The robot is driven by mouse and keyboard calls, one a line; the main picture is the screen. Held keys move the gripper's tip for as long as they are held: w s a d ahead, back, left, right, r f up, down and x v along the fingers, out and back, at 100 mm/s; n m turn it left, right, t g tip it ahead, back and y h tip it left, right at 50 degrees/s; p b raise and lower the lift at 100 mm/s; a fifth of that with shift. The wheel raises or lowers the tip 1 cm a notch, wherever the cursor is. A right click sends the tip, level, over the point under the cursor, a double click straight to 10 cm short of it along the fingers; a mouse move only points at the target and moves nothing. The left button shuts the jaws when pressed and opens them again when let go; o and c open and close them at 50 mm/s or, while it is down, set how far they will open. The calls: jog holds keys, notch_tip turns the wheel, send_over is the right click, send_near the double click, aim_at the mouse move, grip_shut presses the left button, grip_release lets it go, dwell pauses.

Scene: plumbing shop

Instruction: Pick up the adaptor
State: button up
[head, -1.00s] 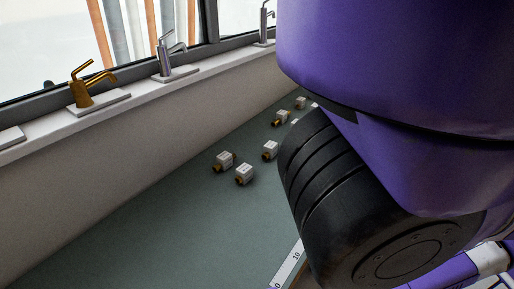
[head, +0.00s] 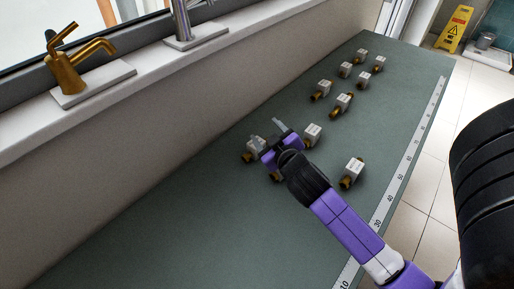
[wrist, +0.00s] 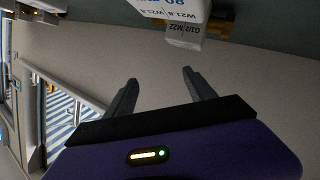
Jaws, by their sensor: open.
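Several adaptors, brass fittings with white printed blocks, stand on a green counter (head: 150,230) in the head view. One adaptor (head: 254,147) is just left of my gripper, partly hidden by it. Brass of another (head: 277,176) shows below my gripper, mostly covered. Others stand to the right, such as one adaptor (head: 313,134) and a nearer-edge one (head: 353,171). My gripper (head: 263,127) is open above the counter. In the wrist view my open gripper (wrist: 160,76) has nothing between its fingers. A white block marked "G1/2 M22" (wrist: 183,34) is beyond the fingertips, apart from them. Which adaptor is meant cannot be told.
More adaptors (head: 342,104) stand along the counter's far part. A ruler strip (head: 399,180) runs along its right edge. A gold tap (head: 72,62) stands on the window sill (head: 200,62) at left. A yellow floor sign (head: 455,28) is far right. The near counter is clear.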

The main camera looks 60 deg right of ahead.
jog(key=d+r+m+g+h, duration=0.3)
jog(key=d+m+g, duration=0.25)
jog(key=d, duration=0.55)
jog(key=m+g+y, duration=0.5)
jog(key=m+y, duration=0.8)
send_over(252, 153)
jog(key=d, duration=0.3)
jog(key=f, duration=0.4)
jog(key=shift+s, duration=0.3)
jog(key=shift+w+a+f, duration=0.1)
jog(key=shift+a+f, duration=0.05)
jog(key=shift+a, duration=0.05)
jog(key=shift+a+f, duration=0.1)
jog(key=shift+f, duration=0.2)
jog(key=shift+w+f+p, duration=0.15)
jog(key=shift+f+p, duration=0.55)
jog(key=shift+f, duration=2.75)
grip_shut()
